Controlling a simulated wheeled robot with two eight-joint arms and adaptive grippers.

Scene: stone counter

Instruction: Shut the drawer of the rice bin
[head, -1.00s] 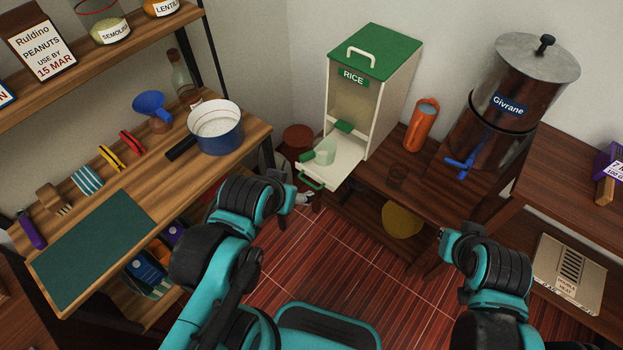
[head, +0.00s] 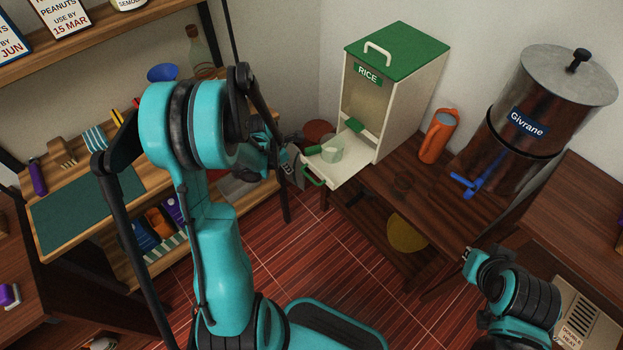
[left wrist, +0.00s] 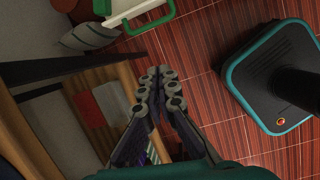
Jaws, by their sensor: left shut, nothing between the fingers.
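The rice bin (head: 398,105) is a white box with a green lid and a RICE label, on a dark wooden stand. Its white drawer (head: 345,172) is pulled out at the bottom front and holds a pale green translucent scoop (head: 331,149). The drawer's green handle (head: 313,177) faces the floor side and also shows at the top of the left wrist view (left wrist: 149,20). My left gripper (head: 296,172) is shut and empty, just in front of the drawer; in the wrist view its fingertips (left wrist: 160,74) are apart from the handle. My right gripper (head: 468,256) is at lower right, its fingers too small to judge.
An orange flask (head: 439,136) and the metal Givrane dispenser (head: 535,105) with a blue tap stand right of the bin. A wooden shelf unit (head: 60,180) fills the left side. My left arm hides much of it. Tiled floor (head: 345,260) is open before the bin.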

